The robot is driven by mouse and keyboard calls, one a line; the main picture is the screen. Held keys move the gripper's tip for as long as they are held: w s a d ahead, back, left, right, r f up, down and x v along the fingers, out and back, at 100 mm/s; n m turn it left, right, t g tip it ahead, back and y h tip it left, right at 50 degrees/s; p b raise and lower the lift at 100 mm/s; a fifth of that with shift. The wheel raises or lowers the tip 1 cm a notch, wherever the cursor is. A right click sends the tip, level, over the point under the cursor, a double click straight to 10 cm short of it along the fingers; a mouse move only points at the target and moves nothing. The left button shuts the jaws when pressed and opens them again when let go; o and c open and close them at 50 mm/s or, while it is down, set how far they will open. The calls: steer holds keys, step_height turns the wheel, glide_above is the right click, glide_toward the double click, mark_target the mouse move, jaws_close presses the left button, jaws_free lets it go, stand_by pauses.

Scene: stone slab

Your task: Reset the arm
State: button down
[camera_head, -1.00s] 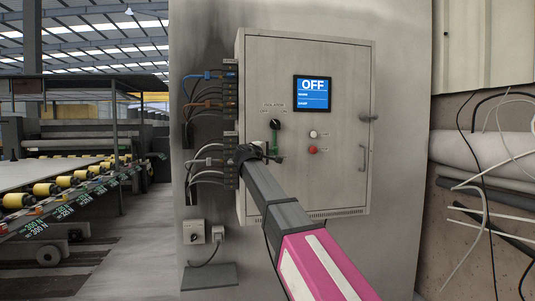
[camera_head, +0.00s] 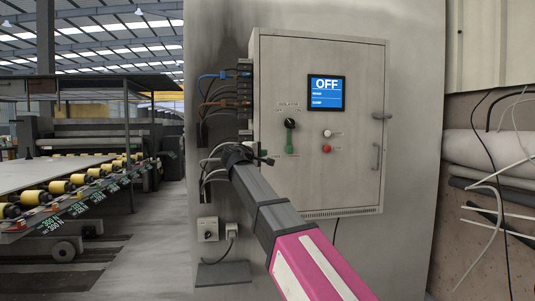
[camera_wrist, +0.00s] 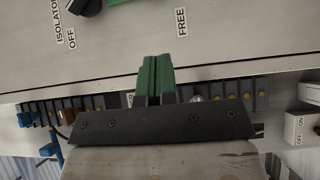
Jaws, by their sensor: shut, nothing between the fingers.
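My gripper (camera_head: 267,161) is at the end of my black and magenta arm, in front of the lower left of a grey control cabinet (camera_head: 345,190). In the wrist view its two green fingers (camera_wrist: 155,62) are pressed together with nothing between them. The gripper is below and left of the isolator switch, a black knob (camera_head: 290,123) with a green part under it. The knob also shows at the top edge of the wrist view (camera_wrist: 84,6). The gripper appears clear of the knob.
Cables and connectors (camera_head: 210,101) line the cabinet's left side, close to my gripper. A blue screen (camera_head: 325,92) reads OFF, above white and red buttons (camera_head: 326,149). A roller conveyor (camera_head: 75,190) stands at left. Loose cables (camera_head: 490,195) hang at right.

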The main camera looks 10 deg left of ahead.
steer(key=shift+s+a, duration=0.25)
steer(key=shift+s, duration=0.15)
steer(key=shift+f, duration=0.1)
steer(key=s+d+f+m+g+y, duration=0.1)
steer(key=d+f+g, duration=0.35)
steer(key=f, duration=0.75)
steer(key=d+f+m+g+y, duration=0.1)
steer(key=d+f+m, duration=0.1)
steer(key=d+f, duration=0.8)
steer(key=s+d+f+m+g+y, duration=0.1)
steer(key=d+f+g, duration=0.3)
steer(key=f, duration=1)
steer(key=s+d+f+m+g+y, duration=0.2)
steer(key=s+d+f, duration=0.2)
steer(key=s+f, duration=0.3)
steer(key=s+d+f+m+g+y, duration=0.2)
steer(key=s+d+f, duration=0.3)
steer(key=f, duration=0.6)
steer(key=s+d+f+m+g+y, duration=0.1)
steer(key=s+d+f+m, duration=0.3)
steer(key=s+f, duration=0.5)
steer(key=shift+s+d+g+y, duration=0.25)
steer(key=shift+s+g+y, duration=0.15)
steer(key=shift+s+g, duration=0.2)
